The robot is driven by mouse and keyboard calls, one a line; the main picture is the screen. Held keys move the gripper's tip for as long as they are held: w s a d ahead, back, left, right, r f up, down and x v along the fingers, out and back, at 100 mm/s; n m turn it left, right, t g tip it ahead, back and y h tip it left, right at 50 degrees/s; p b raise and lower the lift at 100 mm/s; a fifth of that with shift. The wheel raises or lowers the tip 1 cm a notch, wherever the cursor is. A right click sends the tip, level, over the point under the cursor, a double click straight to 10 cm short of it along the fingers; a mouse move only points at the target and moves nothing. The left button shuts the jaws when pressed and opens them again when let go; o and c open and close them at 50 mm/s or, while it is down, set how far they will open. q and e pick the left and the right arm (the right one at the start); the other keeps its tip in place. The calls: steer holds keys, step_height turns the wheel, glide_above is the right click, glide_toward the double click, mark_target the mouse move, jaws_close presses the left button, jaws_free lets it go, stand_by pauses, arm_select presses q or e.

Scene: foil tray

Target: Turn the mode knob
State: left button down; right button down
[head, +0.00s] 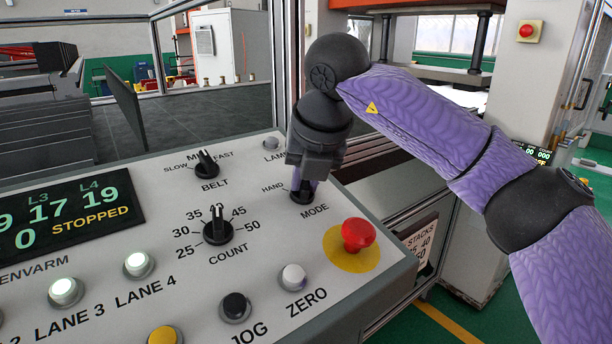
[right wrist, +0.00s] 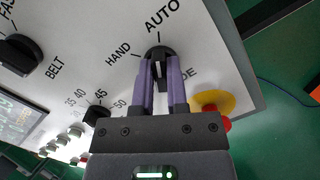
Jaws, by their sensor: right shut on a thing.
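The black mode knob (head: 301,197) sits at the right end of the sloped control panel (head: 130,205), above the MODE label. My right gripper (head: 304,184) comes down on it from above, and its purple fingers are shut on the knob's handle. In the right wrist view the mode knob (right wrist: 158,50) shows between the two fingertips. The HAND mark is left of it and AUTO above it. The handle appears to point roughly toward AUTO, but the fingers partly cover it. In the head view the gripper hides the AUTO label. My left gripper is not in view.
The red emergency button (head: 357,234) on its yellow disc stands close to the right. The belt knob (head: 206,163) and count knob (head: 218,232) are to the left. A display (head: 70,218) reads STOPPED. A machine frame post (head: 285,60) rises behind.

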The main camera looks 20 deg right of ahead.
steer(key=shift+r+n+p, duration=0.15)
steer(key=shift+n+p, duration=0.2)
steer(key=shift+n, duration=0.75)
steer(key=n+p, duration=0.1)
steer(key=n, duration=0.2)
steer(key=shift+n+y, duration=0.3)
steer(key=shift+y, duration=0.1)
steer(key=n+p, duration=0.2)
steer(key=n, duration=0.2)
steer(key=shift+a+y, duration=0.1)
steer(key=shift+y, duration=0.2)
steer(key=n+p, duration=0.1)
steer(key=n, duration=0.2)
steer(key=shift+n+g, duration=0.3)
steer(key=shift+n, duration=0.2)
steer(key=c, duration=0.6)
jaws_free()
steer(key=shift+c, duration=0.2)
